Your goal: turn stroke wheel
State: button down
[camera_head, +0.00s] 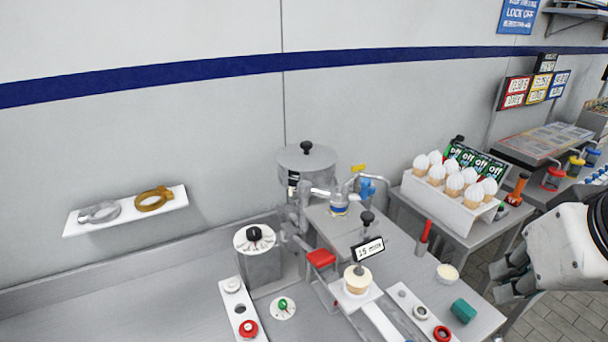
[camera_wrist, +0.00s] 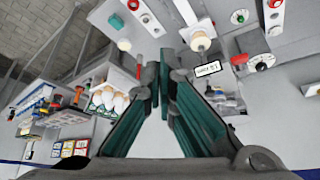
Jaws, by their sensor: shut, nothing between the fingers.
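Two dark parts could be the stroke wheel, and I cannot tell which. One is a black knob (camera_head: 367,217) on a post just above a small sign (camera_head: 368,249) reading "15 mm". The other is a black knob on a white marked dial (camera_head: 254,237) on top of a grey box, further left. The sign also shows in the wrist view (camera_wrist: 208,68). My gripper (camera_head: 495,282) is at the right edge of the head view, well right of both knobs and touching neither. In the wrist view my gripper (camera_wrist: 164,73) has its green-padded fingers' tips together, holding nothing.
A cone (camera_head: 358,280) stands on a white holder below the sign. A metal hopper (camera_head: 306,165) stands behind. A white rack of filled cones (camera_head: 453,199), a cream bowl (camera_head: 447,273) and a teal block (camera_head: 463,310) lie between the machine and my gripper.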

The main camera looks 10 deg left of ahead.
aim_at(253, 234)
jog(key=j+u, duration=0.2)
jog(key=u, duration=0.2)
jog(key=j+u, duration=0.35)
jog(key=l, duration=0.1)
